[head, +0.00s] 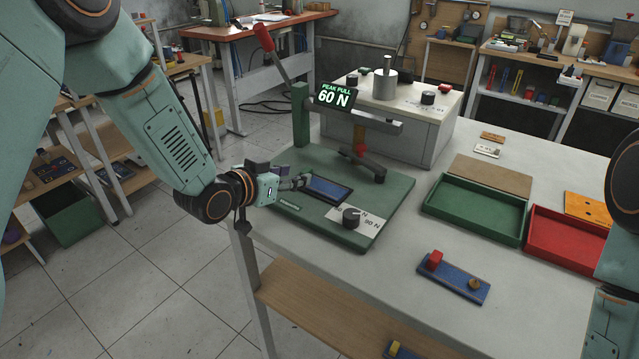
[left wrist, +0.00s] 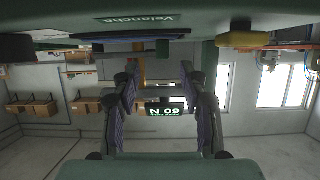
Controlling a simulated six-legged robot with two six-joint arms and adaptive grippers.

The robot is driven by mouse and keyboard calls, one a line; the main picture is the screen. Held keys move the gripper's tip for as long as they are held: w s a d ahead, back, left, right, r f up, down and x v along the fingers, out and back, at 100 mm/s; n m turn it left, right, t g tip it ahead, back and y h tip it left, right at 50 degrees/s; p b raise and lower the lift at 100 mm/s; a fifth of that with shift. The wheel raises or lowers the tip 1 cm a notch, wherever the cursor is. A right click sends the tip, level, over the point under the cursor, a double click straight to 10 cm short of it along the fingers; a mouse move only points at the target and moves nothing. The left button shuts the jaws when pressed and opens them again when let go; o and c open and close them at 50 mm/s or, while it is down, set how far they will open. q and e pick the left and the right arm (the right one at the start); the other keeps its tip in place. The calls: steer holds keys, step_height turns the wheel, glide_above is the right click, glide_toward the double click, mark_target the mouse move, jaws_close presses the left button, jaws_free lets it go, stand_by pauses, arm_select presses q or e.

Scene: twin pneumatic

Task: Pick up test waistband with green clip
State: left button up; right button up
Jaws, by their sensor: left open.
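No waistband with a green clip can be made out for sure. A dark blue flat rectangular piece (head: 328,189) lies on the green base plate (head: 385,212) of the pull tester. My left gripper (head: 303,182) is just left of this piece, low over the plate; I cannot tell whether they touch. The left wrist view is upside down and shows the gripper's fingers (left wrist: 160,75) apart with nothing between them. A blue strip with a red clip (head: 435,260) lies on the table's front part. My right arm shows at the right edge; its gripper is out of view.
The tester's display (head: 337,97) reads PEAK PULL 60 N. A dial (head: 351,217) sits on the plate's front corner. A green tray (head: 474,209) and a red tray (head: 566,240) stand to the right. A yellow clip (head: 394,348) shows on the lower shelf. The table's front middle is mostly clear.

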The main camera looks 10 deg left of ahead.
mark_target(299, 189)
arm_select(q)
steer(key=w+f, duration=0.2)
steer(key=w, duration=0.1)
steer(key=shift+w+d+f, duration=0.1)
steer(key=shift+w+d, duration=0.05)
steer(key=shift+d, duration=0.05)
steer(key=shift+s+d+r, duration=0.3)
steer(key=shift+r, duration=0.1)
steer(key=shift+w+a+f, duration=0.2)
steer(key=shift+w+f, duration=0.15)
steer(key=shift+w, duration=0.05)
steer(key=c, duration=0.4)
steer(key=shift+c, duration=0.7)
steer(key=shift+s+d+r, duration=0.1)
steer(key=shift+s+r, duration=0.15)
steer(key=shift+s, duration=0.05)
jaws_close()
steer(key=shift+w+f, duration=0.15)
steer(key=shift+w, duration=0.05)
